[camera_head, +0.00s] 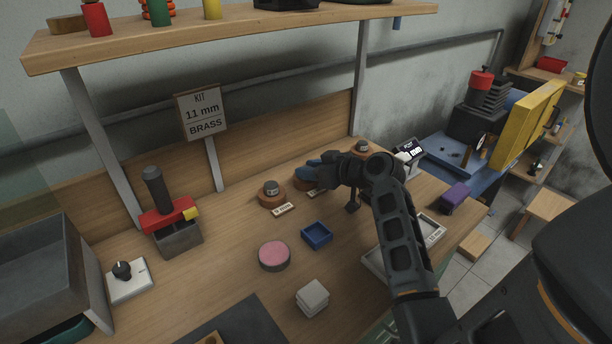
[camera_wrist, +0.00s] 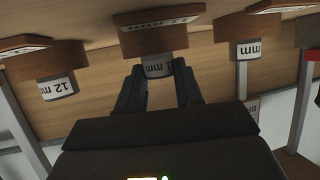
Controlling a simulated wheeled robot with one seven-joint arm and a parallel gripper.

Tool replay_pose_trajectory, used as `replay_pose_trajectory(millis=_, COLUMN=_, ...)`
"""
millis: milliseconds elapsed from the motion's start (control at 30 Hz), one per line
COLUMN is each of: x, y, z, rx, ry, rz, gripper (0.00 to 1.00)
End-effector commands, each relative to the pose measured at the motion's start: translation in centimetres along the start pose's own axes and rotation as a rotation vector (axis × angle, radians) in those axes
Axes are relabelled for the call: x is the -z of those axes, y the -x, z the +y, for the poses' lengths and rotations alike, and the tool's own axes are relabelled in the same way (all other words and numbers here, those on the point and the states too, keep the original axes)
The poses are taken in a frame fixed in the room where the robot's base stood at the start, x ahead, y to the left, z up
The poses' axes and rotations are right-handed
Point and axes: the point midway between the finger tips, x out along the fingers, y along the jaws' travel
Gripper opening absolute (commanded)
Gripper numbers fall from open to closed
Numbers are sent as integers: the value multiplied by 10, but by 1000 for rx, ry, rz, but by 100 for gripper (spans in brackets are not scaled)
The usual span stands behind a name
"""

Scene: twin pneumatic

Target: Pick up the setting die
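Dies sit on round wooden stands on the bench. In the wrist view, which hangs upside down, the middle die (camera_wrist: 158,68) seems to read 11 mm, partly hidden. The left die (camera_head: 271,187) and the far right die (camera_head: 362,146) stand clear.
A sign (camera_head: 203,114) reads KIT 11 mm BRASS. A blue tray (camera_head: 316,236), a pink-topped round pad (camera_head: 274,256) and pale square pieces (camera_head: 312,297) lie on the bench in front. A red-and-grey press (camera_head: 170,220) stands left. A shelf (camera_head: 240,37) spans above.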

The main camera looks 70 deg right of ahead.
Motion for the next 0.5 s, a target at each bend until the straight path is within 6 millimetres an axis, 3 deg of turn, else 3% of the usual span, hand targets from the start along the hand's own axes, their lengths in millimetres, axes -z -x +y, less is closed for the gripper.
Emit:
replay_pose_trajectory(millis=333, x=0, y=0, z=0, rx=0, ry=0, rz=0, gripper=0)
replay_pose_trajectory(millis=500, x=1, y=0, z=0, rx=0, ry=0, rz=1, gripper=0)
